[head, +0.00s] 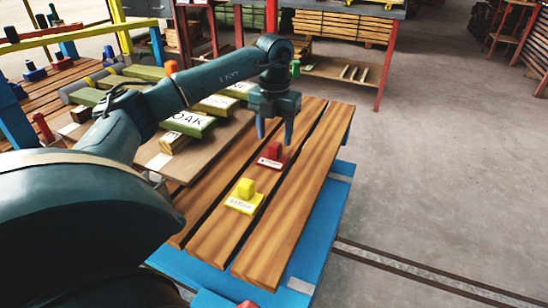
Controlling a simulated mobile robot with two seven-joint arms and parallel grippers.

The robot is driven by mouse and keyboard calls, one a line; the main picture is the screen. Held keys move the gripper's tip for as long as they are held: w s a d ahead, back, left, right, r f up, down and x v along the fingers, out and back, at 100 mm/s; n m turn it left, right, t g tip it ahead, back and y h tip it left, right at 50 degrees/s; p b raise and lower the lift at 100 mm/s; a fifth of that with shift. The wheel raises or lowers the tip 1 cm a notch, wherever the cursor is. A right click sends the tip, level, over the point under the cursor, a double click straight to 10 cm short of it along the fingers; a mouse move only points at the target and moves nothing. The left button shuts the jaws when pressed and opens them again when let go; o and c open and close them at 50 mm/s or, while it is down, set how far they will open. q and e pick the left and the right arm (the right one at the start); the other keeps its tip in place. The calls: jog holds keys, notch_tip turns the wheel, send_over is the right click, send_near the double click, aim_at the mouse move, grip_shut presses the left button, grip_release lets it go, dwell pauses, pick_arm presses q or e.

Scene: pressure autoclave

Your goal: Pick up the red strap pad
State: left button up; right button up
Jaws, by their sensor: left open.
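The red strap pad (271,156) is a small red block on a flat red base with a white label. It rests on the wooden planks (291,205) of a blue-framed table. My left gripper (274,134) points down just above and behind the pad, with its two fingers apart and nothing between them. I cannot tell exactly how high the fingertips are over the planks. A similar yellow pad (244,195) sits nearer on the planks. My right gripper is not in view.
Green labelled blocks (190,124) lie on a lighter board left of the planks, under my left arm. A workbench with a red leg (383,75) and stacked timber stands behind. The concrete floor (440,170) on the right is clear apart from a rail.

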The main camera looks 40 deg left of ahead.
aim_at(274, 145)
pick_arm(q)
notch_tip(274, 145, down, 4)
jog(key=shift+a+f+b, duration=0.1)
jog(key=shift+f+b, duration=0.15)
jog(key=shift+b, duration=0.3)
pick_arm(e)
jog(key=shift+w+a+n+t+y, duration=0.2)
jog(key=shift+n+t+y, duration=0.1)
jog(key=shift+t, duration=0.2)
pick_arm(q)
jog(key=shift+c, duration=0.2)
jog(key=c, duration=1)
